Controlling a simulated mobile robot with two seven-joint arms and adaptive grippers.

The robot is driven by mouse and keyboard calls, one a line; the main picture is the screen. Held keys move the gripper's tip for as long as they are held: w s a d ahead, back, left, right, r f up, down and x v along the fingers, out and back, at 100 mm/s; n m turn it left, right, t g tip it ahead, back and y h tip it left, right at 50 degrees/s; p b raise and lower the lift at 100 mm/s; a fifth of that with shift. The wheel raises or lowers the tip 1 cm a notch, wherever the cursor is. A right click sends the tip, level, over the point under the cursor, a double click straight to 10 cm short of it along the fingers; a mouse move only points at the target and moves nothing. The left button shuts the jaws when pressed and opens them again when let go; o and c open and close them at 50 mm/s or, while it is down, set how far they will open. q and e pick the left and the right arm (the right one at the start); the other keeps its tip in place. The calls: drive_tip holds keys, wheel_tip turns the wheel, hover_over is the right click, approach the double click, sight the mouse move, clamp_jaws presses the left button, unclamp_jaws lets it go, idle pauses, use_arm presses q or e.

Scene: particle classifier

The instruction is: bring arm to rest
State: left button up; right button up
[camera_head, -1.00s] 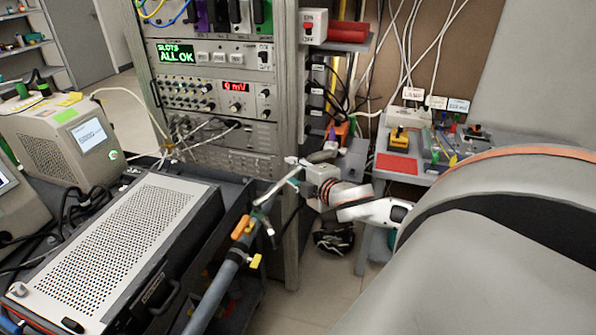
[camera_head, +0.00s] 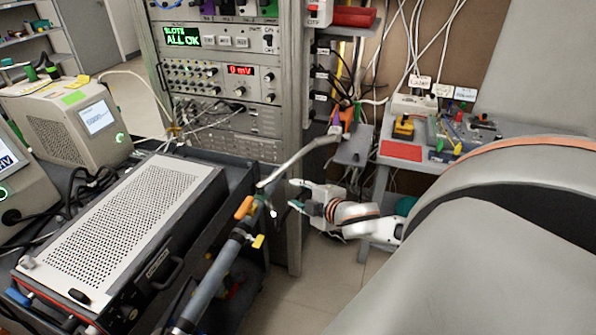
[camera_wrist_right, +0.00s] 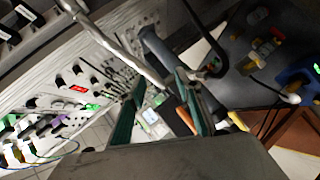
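My right gripper (camera_head: 296,194) shows in the camera_head view, in front of the rack's right post, with its teal-padded fingers pointing left. The fingers are apart and nothing is seen between them. In the right wrist view the two teal fingers (camera_wrist_right: 158,110) are also spread, with only background in the gap. My right arm reaches in from the right edge. The gripper is just right of a grey-blue pipe (camera_head: 213,277) with an orange handle (camera_head: 243,207); I see no contact. My left gripper is not in view.
An instrument rack (camera_head: 222,65) stands behind, its displays reading "ALL OK" and "0 mV". A perforated-top box (camera_head: 125,215) lies on a dark cart at left, beside a beige instrument (camera_head: 62,130). A grey side table (camera_head: 480,155) stands at right. Floor (camera_head: 315,290) is open below the gripper.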

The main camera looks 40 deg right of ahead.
drive_tip(key=shift+f, duration=0.1)
idle(0.3)
